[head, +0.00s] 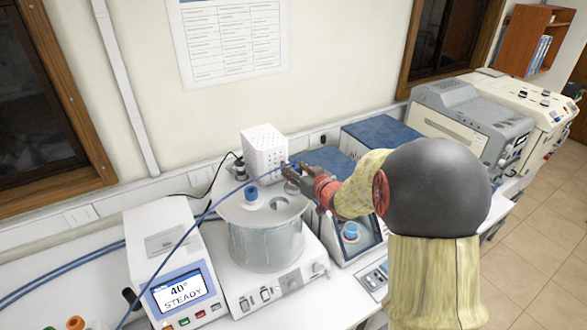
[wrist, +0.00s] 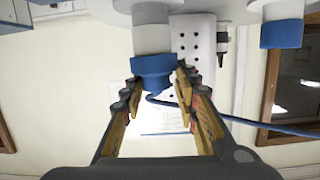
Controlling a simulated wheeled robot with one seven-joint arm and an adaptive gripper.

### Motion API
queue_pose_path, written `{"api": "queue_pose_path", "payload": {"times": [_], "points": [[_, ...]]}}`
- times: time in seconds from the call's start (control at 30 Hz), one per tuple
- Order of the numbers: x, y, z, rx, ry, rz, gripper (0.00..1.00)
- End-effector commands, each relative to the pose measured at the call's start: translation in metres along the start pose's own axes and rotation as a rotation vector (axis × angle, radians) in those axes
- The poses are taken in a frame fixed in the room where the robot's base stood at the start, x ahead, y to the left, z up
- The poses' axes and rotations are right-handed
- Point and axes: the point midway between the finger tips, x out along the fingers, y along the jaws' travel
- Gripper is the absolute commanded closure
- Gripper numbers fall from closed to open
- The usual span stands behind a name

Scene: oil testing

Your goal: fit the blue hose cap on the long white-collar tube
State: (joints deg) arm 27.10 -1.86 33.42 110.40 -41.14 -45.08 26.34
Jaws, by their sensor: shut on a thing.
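My gripper (head: 290,172) is over the back right of the round bath lid and is shut on the blue hose cap (wrist: 152,76). In the wrist view, which looks upside down, my gripper (wrist: 160,82) has one finger on each side of the cap. The blue hose (wrist: 245,122) trails from the cap. The white collar (wrist: 152,39) of a tube lines up with the cap and appears to meet it; I cannot tell how deeply they fit. In the head view my fingers mostly hide this tube.
A perforated white box (head: 264,152) stands close behind my gripper. The hose runs across the controller (head: 172,262), which reads 40° STEADY. Blue-topped instruments (head: 380,137) stand to the right.

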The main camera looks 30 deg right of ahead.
Motion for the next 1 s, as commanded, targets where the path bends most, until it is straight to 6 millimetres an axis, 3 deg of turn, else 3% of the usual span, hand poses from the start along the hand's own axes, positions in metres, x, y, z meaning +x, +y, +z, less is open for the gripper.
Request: {"api": "queue_pose_path", "payload": {"times": [1.0], "points": [[0.0024,0.0003,0.0094,0.0,0.0,0.0,0.91]]}}
